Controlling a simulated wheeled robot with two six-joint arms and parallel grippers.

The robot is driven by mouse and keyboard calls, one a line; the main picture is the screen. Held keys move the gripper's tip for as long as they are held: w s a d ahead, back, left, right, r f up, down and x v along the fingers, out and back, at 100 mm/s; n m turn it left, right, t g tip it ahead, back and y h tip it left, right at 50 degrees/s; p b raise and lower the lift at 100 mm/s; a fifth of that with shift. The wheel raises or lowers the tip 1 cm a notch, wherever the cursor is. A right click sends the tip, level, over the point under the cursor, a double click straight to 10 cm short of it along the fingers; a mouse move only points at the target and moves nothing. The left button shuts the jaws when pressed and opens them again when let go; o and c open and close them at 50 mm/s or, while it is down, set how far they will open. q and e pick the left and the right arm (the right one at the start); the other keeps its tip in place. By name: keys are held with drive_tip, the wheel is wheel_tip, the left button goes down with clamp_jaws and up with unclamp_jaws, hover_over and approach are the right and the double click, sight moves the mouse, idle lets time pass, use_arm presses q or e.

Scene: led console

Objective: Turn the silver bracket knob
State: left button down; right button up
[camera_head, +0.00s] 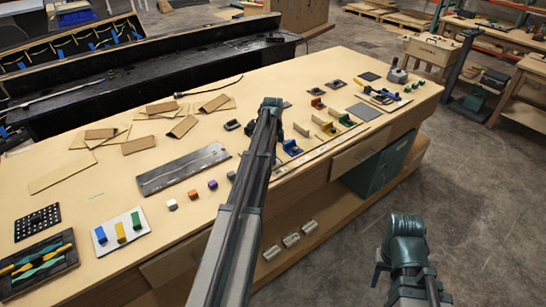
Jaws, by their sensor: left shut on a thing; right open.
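My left arm reaches up the picture over the tan console table (300,80). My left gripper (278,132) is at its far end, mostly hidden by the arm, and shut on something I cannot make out. I cannot pick out the silver bracket knob with certainty; the arm covers part of the table there. A blue bracket with a pale part (291,148) sits just right of the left gripper. A dark grey bracket (232,125) lies to its left. My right gripper (379,272) is open, off the table's front edge, low over the floor; its fingers are partly hidden.
Small coloured blocks and brackets (347,120) stand right of my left arm. A grey knobbed device (397,73) stands at the far right end. A dark metal plate (183,168) and brown cards (182,126) lie to the left.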

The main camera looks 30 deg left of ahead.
use_arm(q)
drive_tip(key=shift+w+a, duration=0.1)
drive_tip(key=c, duration=0.9)
unclamp_jaws()
drive_tip(key=shift+r, duration=0.1)
wheel_tip(320, 180, up, 14)
drive_tip(key=p, duration=1.3)
drive_tip(key=shift+p, duration=0.4)
drive_tip(key=shift+f, duration=0.2)
